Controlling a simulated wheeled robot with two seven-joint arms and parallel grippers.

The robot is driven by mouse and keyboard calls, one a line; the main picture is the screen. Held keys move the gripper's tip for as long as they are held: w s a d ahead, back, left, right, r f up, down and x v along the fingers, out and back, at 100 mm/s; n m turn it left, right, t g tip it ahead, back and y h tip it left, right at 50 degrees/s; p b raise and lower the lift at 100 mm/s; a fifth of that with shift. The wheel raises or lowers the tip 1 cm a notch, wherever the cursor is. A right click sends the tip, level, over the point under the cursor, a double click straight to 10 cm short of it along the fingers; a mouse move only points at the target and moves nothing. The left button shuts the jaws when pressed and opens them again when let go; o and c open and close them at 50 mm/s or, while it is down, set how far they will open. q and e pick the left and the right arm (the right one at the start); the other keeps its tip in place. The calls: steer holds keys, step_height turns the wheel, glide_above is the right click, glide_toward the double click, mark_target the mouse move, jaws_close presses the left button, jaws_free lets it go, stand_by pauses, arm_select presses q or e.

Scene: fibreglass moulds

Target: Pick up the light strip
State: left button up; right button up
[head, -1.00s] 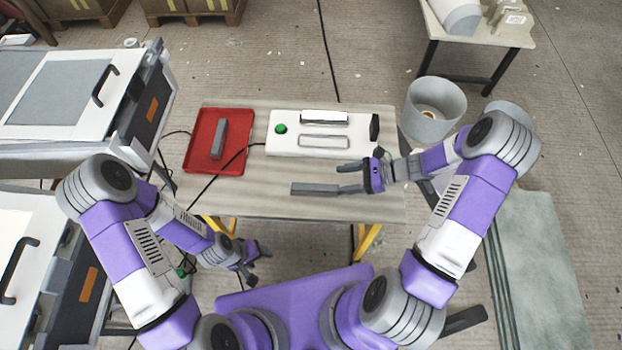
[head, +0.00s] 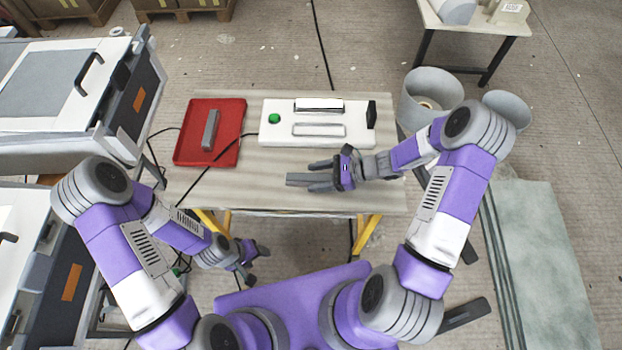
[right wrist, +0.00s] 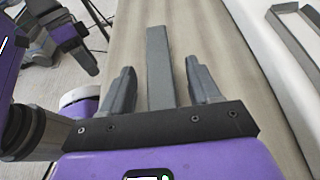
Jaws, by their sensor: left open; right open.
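A flat grey strip (head: 297,179) lies on the table near its front edge; part of it is hidden behind my right gripper (head: 316,177) in the head view. In the right wrist view the strip (right wrist: 158,50) runs lengthwise between the two open fingers of my right gripper (right wrist: 160,72), with a gap on each side. Its near end reaches back towards the palm. I cannot tell the exact height of the fingers above the table. My left gripper (head: 258,263) is open and empty, low in front of the table.
A red tray (head: 230,151) holding a grey bar (head: 210,130) stands at the left of the table (head: 245,195). A white fixture (head: 355,120) with a green button (head: 274,118) and two slots stands behind my right gripper. Grey bins (head: 430,90) stand to the right.

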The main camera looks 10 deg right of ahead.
steer(key=shift+c, duration=0.2)
steer(key=c, duration=1.1)
